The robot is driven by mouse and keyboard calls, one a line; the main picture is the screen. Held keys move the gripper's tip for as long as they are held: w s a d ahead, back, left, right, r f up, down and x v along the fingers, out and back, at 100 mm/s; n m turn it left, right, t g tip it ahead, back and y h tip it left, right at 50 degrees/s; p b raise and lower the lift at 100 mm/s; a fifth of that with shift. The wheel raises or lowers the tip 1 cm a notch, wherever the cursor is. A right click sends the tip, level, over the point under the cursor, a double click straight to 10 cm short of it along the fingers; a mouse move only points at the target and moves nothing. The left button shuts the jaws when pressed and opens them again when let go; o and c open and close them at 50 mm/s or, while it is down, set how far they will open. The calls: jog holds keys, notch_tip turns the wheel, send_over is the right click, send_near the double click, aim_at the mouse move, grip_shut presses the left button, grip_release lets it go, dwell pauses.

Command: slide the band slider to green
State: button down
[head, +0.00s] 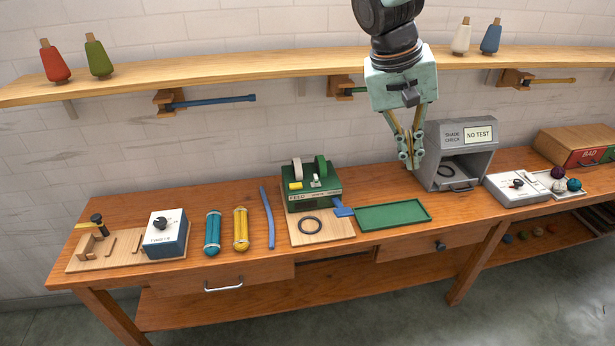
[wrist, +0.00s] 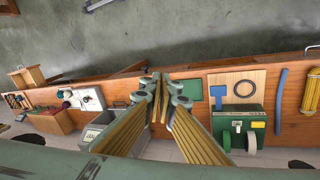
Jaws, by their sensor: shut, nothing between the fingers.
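I cannot tell for sure which part is the band slider. A green machine (head: 313,201) marked FEED stands at the back middle of the bench, with a yellow piece (head: 296,186), a pale wheel and a green wheel on top. It also shows in the wrist view (wrist: 228,118). A white control box (head: 516,190) with a dark knob sits at the right. My gripper (head: 411,163) is shut and empty, pointing down in front of the wall, left of the grey shade check box (head: 443,177). Its closed fingertips also show in the wrist view (wrist: 157,82).
A green tray (head: 393,228) lies below and left of my gripper. The shelf (head: 240,72) carries several cones.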

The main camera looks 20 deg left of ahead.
jog(key=w+a+f+n+t, duration=0.1)
jog(key=w+a+f, duration=0.2)
jog(key=a, duration=0.9)
jog(key=w+a+f+t+p, duration=0.1)
jog(key=w+a+f+t, duration=0.1)
jog(key=a+f, duration=0.6)
jog(key=w+a+f+n+t, duration=0.1)
jog(key=w+a+f, duration=0.3)
jog(key=a, duration=1.1)
notch_tip(320, 180, down, 2)
jog(key=shift+a+f+n+t+y, duration=0.1)
jog(key=shift+a+n+t+y, duration=0.2)
send_near(313, 182)
jog(key=f, duration=0.1)
jog(key=a+f, duration=0.2)
jog(key=shift+w+a+f, duration=0.2)
jog(key=shift+w+a, duration=0.05)
jog(key=shift+w+d, duration=0.35)
jog(key=shift+d, duration=0.2)
jog(key=shift+w+d, duration=0.35)
jog(key=shift+d, duration=0.25)
jog(key=shift+w+d+f, duration=0.15)
jog(key=shift+w+d, duration=0.25)
jog(key=shift+d, duration=0.2)
jog(key=shift+w+d, duration=0.1)
